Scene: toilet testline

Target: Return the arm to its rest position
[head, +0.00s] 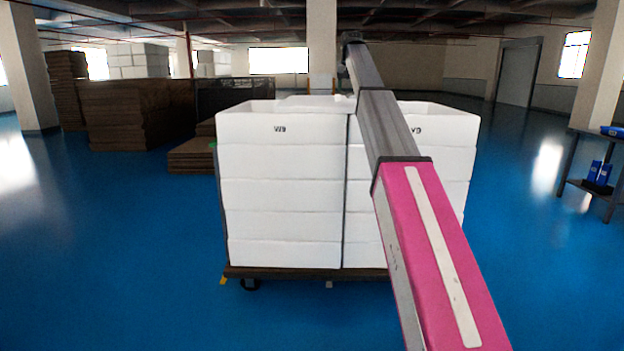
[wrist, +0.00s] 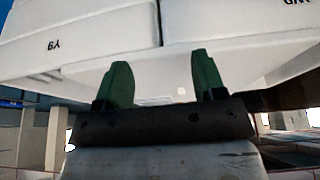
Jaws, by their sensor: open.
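My arm reaches forward from the lower right of the head view, over the white foam boxes (head: 280,185). Its far end is small and dark above the back of the stack, and the fingers cannot be made out there. In the wrist view my gripper (wrist: 162,82) shows two green fingers spread apart with nothing held between them. White box surfaces fill the upper part of that view, which looks upside down. I cannot tell how near the fingers are to the boxes.
The boxes stand in two stacked columns on a wheeled dolly (head: 300,272). Brown stacked sheets (head: 125,115) are at the back left. A table (head: 600,175) with blue items is at the right edge. Blue floor (head: 120,250) is clear left of the dolly.

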